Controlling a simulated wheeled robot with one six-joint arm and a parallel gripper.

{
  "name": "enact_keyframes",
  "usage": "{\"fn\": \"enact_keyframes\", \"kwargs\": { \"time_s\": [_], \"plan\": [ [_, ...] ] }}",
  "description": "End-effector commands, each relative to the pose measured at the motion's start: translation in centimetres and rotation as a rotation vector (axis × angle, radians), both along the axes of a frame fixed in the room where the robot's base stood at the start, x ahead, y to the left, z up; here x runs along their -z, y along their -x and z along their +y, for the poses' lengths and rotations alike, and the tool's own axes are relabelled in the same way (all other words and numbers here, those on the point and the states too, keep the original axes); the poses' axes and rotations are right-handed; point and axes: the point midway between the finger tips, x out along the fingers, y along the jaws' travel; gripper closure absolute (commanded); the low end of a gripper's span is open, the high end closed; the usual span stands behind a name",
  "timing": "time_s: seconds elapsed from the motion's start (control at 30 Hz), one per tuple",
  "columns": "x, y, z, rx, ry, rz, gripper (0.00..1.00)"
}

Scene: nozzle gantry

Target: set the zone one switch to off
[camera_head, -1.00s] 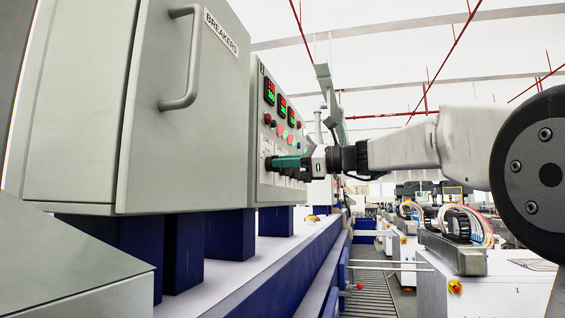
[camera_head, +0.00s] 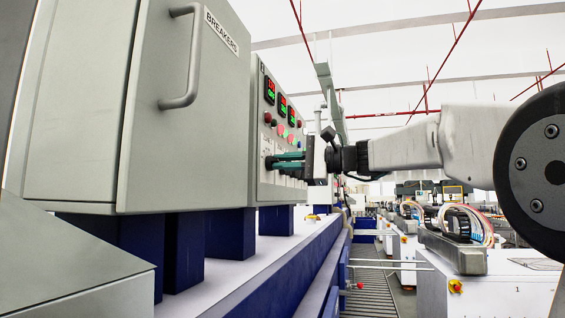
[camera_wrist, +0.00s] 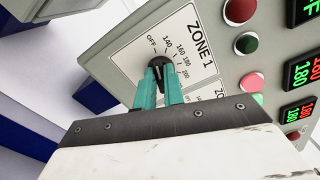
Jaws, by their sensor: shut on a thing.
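The zone 1 switch (camera_wrist: 157,62) is a dark rotary knob on a white dial plate in the wrist view. The plate (camera_wrist: 184,30) is labelled ZONE 1, with OFF at one end and temperature numbers running from 140 upward. My gripper (camera_wrist: 160,76) has its two teal fingertips closed on the knob from either side. They partly hide the knob, so its pointer direction is hard to tell. In the head view my gripper (camera_head: 274,162) reaches the lower part of the control panel (camera_head: 264,195), and the knob itself is hidden there.
Red and green buttons (camera_wrist: 246,43) and lit displays (camera_wrist: 302,76) sit beside the dial. In the head view a grey breaker cabinet (camera_head: 190,130) with a protruding handle (camera_head: 190,60) stands nearer on the left. An aisle (camera_head: 370,275) lies open below.

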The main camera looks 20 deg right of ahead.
Motion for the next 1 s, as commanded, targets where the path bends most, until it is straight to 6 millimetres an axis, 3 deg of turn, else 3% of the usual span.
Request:
{"fn": "enact_keyframes", "kwargs": {
  "time_s": [0.7, 0.73, 0.8, 1.0],
  "plan": [
    [0.12, -0.12, -0.22, 0.006, 0.044, -0.059, 1.00],
    [0.12, -0.12, -0.22, 0.006, 0.044, -0.059, 0.84],
    [0.11, -0.11, -0.19, 0.005, 0.044, -0.060, 0.68],
    [0.06, -0.05, 0.03, 0.001, 0.044, -0.060, 0.68]
  ]
}}
